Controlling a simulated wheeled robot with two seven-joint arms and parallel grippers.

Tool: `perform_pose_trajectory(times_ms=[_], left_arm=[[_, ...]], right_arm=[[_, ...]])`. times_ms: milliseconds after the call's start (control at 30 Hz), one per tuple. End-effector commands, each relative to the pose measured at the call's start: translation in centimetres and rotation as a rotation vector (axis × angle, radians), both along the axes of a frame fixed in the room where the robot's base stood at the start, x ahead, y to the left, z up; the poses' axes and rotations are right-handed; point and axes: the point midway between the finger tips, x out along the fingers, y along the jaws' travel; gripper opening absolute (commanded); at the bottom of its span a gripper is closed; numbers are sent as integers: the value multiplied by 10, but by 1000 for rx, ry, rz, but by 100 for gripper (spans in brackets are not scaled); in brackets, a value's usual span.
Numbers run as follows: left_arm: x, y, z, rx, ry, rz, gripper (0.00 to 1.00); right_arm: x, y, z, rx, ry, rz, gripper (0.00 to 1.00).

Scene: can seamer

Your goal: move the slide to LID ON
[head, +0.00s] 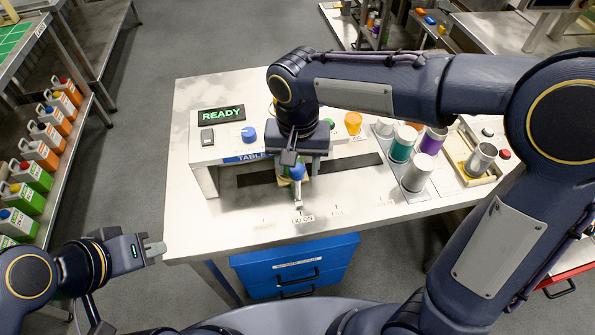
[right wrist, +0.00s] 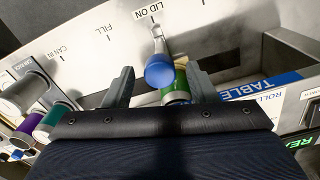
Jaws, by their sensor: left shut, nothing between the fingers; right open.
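The slide has a blue ball knob (head: 297,172) on a pale stem. In the right wrist view the knob (right wrist: 159,71) sits between my right gripper's fingers, with a green can (right wrist: 176,96) beside it. The stem lines up closely with the LID ON mark (right wrist: 147,15); the LID ON label (head: 303,218) also shows in the head view, just in front of the knob. My right gripper (head: 296,168) is open, its fingers apart on both sides of the knob. My left gripper (head: 155,249) is shut and empty, off the table's front left corner.
A dark slot (head: 255,179) runs across the white table (head: 225,220). A READY display (head: 221,114) and a blue dial (head: 249,134) are behind it. Several cans, including a purple one (head: 433,139), stand at the right. The table's front left is clear.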

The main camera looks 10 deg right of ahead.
Motion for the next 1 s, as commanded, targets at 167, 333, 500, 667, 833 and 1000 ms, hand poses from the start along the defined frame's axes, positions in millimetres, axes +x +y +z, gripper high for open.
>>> perform_pose_trajectory(times_ms=[167, 333, 500, 667, 833, 1000], left_arm=[[0, 0, 1, 0, 0, 0, 0], [0, 0, 1, 0, 0, 0, 0], [0, 0, 1, 0, 0, 0, 0], [0, 0, 1, 0, 0, 0, 0], [0, 0, 1, 0, 0, 0, 0], [0, 0, 1, 0, 0, 0, 0]], right_arm=[[0, 0, 28, 2, -1, 0, 52], [0, 0, 39, 1, 0, 1, 52], [0, 0, 39, 1, 1, 1, 52], [0, 0, 39, 1, 1, 1, 52], [0, -1, 39, 1, 1, 0, 52], [-9, -26, 46, 52, -17, 0, 52]])
